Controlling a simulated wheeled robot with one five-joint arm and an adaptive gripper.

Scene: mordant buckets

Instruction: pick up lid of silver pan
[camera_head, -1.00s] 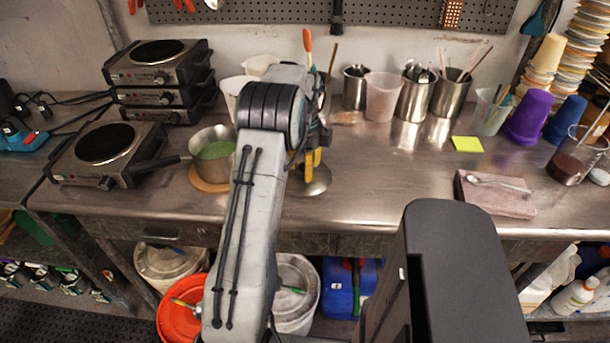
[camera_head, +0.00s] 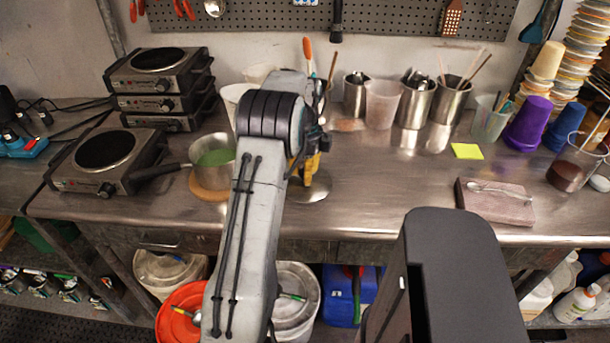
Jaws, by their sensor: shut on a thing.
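The silver pan (camera_head: 212,157) with green contents stands uncovered on a round wooden board, its dark handle pointing left. The silver lid (camera_head: 313,189) is a round metal disc at the counter's front, right of the pan. My gripper (camera_head: 309,170), with yellow fingers, is directly over the lid's middle and shut on its top part. The grip point is partly hidden by my wrist. I cannot tell whether the lid touches the counter.
Stacked hot plates (camera_head: 160,85) and a single hot plate (camera_head: 107,155) are at the left. Metal cups (camera_head: 415,104) and a translucent beaker (camera_head: 382,103) stand behind. A pink slab (camera_head: 495,202) and a yellow note (camera_head: 466,151) lie right. The counter between is clear.

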